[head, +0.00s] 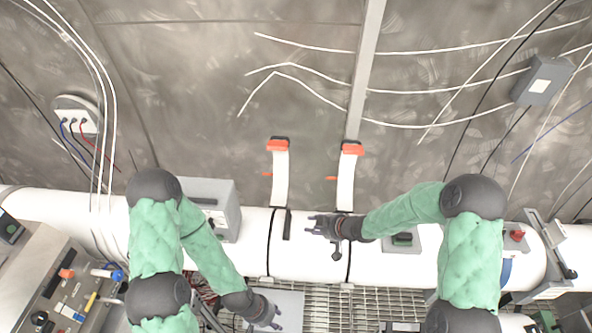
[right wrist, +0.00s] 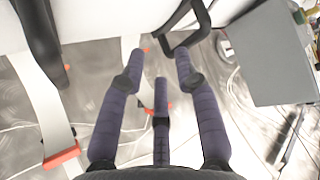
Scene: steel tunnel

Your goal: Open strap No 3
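Two white straps with orange ends stand up behind a white pipe (head: 310,262), a left strap (head: 280,180) and a right strap (head: 346,185). No strap number is readable. A black lever (head: 287,224) sticks up at the foot of the left strap; a black loop shows in the right wrist view (right wrist: 187,28). My right gripper (head: 318,226) is over the pipe between the straps, pointing left toward the lever. In the right wrist view its three fingers (right wrist: 172,72) are spread and empty, apart from the loop. My left gripper (head: 272,316) is low, in front of the pipe; its fingers are too small to judge.
A grey box (head: 212,203) stands on the pipe left of the left strap; it also shows in the right wrist view (right wrist: 262,55). A small box with a dark top (head: 402,239) is right of my right gripper. Grating (head: 340,305) lies below. Cables hang on the wall.

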